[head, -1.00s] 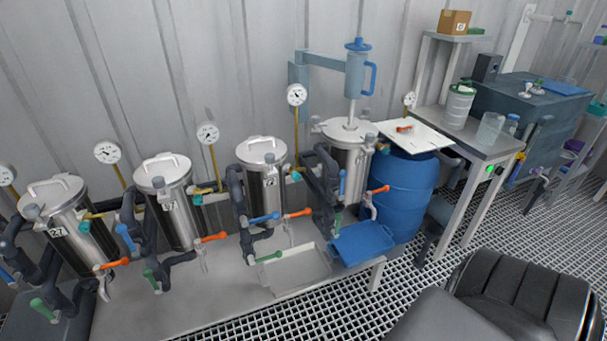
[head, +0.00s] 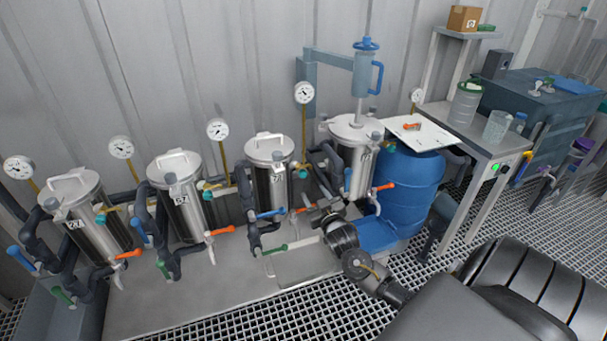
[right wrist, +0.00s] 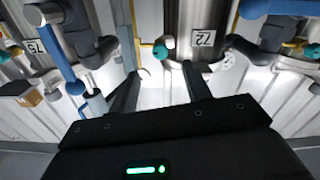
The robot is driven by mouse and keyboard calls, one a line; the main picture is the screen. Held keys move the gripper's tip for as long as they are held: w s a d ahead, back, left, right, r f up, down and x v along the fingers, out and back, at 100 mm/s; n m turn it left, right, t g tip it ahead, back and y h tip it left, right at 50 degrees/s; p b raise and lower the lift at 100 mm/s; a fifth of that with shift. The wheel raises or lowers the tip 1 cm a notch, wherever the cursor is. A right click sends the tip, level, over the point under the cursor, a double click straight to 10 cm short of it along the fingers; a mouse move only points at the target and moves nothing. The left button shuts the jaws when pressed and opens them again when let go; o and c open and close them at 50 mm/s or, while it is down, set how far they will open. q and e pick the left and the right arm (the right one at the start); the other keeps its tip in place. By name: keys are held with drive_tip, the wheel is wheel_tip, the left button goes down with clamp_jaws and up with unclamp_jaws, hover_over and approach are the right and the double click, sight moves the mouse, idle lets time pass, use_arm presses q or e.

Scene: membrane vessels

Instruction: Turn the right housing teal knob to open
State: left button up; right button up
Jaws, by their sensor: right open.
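Four steel housings stand in a row, each with a teal knob at its side. The rightmost housing (head: 352,165) has its teal knob (head: 391,146) on its right, beside the blue drum. The third housing (head: 269,185) has a teal knob (head: 303,169) on its right. My right gripper (head: 322,210) is in front of the gap between these two housings, fingertips partly hidden. In the right wrist view, which looks upside down, the open, empty fingers (right wrist: 160,72) point toward a teal knob (right wrist: 160,50) beside a labelled housing (right wrist: 205,35); the knob is apart from them. My left gripper is not in view.
Dark pipes with blue (head: 270,214), orange (head: 384,187) and green handles crowd the housings' fronts. A blue drum (head: 412,190) and a steel table (head: 478,140) stand at the right.

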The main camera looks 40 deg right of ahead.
sight(304, 176)
drive_tip(key=x, duration=0.7)
drive_tip(key=p+x, duration=0.1)
drive_tip(key=x, duration=0.3)
drive_tip(key=shift+r, duration=0.3)
drive_tip(key=shift+s, duration=0.1)
drive_tip(key=c, duration=1)
